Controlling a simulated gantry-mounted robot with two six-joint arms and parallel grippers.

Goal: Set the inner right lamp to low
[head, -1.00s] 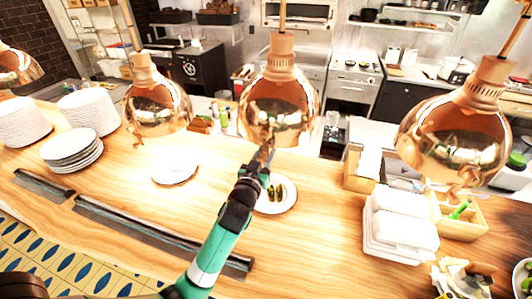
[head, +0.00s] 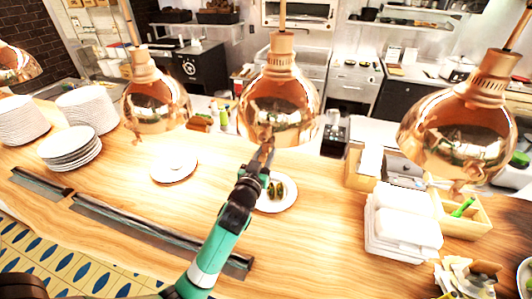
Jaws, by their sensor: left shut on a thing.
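The inner right lamp (head: 279,108) is a copper dome hanging over the counter, third from the left. My left gripper (head: 264,155) reaches up to the lower edge of this dome. It is shut on a small part there, most likely the lamp's knob, which the fingers mostly hide. A similar small copper knob (head: 456,188) hangs under the far right lamp (head: 462,135). I cannot read the lamp's setting from this view. My right gripper is not in view.
The inner left lamp (head: 156,103) and another at the far left (head: 15,66) hang alongside. A plate with dark green food (head: 284,203) lies below my gripper. Plate stacks (head: 70,148) stand left; white boxes (head: 402,228) and a wooden caddy (head: 470,224) stand right.

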